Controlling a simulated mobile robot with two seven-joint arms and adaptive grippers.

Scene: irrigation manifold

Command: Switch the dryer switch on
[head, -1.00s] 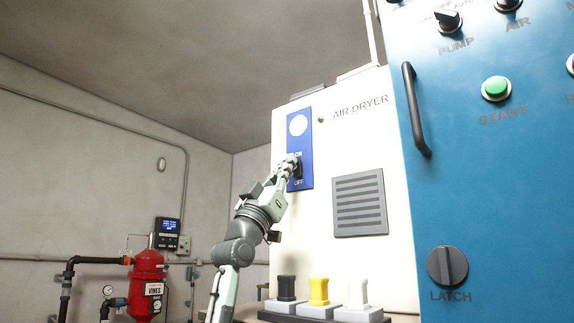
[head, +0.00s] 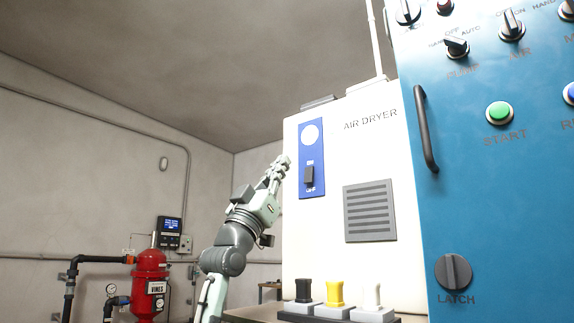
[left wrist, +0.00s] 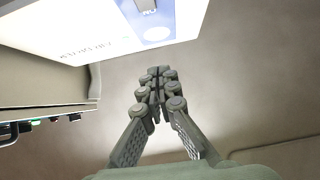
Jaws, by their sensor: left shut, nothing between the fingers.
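The dryer switch (head: 309,175) is a small black lever on a blue panel (head: 312,148) on the front of the white air dryer (head: 297,235). It sits between the ON and OFF labels; I cannot clearly tell which way it is set. In the left wrist view the switch (left wrist: 146,5) shows at the top edge, partly cut off. My left gripper (head: 282,162) is shut and empty, just left of the blue panel and apart from the switch. Its closed fingertips (left wrist: 157,75) show in the left wrist view. My right gripper is not in view.
A blue cabinet (head: 470,210) with a black handle (head: 425,130) stands at the right. Black, yellow and white connectors (head: 335,293) stand below the dryer. A red tank (head: 150,285) and pipes are at the lower left.

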